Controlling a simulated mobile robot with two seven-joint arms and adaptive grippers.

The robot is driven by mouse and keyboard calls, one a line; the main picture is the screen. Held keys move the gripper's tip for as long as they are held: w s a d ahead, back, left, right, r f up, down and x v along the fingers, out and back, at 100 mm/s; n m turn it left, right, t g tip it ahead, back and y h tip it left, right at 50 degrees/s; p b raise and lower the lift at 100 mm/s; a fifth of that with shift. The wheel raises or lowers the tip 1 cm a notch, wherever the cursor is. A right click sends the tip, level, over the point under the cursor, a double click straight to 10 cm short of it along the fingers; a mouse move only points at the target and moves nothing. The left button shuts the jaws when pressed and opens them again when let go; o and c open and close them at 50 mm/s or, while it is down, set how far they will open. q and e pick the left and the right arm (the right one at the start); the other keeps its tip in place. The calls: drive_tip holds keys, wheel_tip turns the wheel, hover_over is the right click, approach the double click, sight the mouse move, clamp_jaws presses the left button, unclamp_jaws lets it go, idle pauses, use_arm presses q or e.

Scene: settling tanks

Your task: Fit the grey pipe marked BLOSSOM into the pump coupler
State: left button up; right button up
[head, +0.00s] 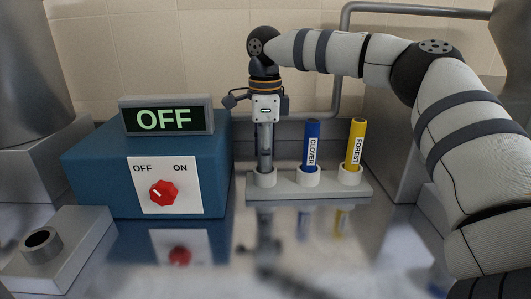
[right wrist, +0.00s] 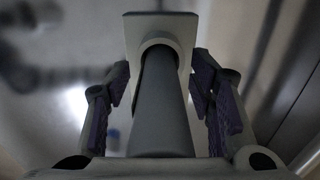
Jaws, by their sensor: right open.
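The grey pipe (head: 265,150) stands upright in the left socket of a pale rack (head: 310,190); no BLOSSOM lettering shows on the side I see. My right gripper (head: 265,117) points down over the pipe's upper part. In the right wrist view the grey pipe (right wrist: 162,110) runs between the two open fingers of my right gripper (right wrist: 161,85), with a gap on each side. A short dark-mouthed ring on a grey block at the lower left looks like the pump coupler (head: 41,246). My left gripper is not in view.
A blue pipe marked CLOVER (head: 311,143) and a yellow pipe marked FOREST (head: 355,143) stand in the rack's other sockets. A blue box (head: 90,170) with a lit OFF sign (head: 165,118) and a red knob (head: 163,193) stands between coupler and rack. The shiny front surface is clear.

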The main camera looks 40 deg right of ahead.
clamp_jaws()
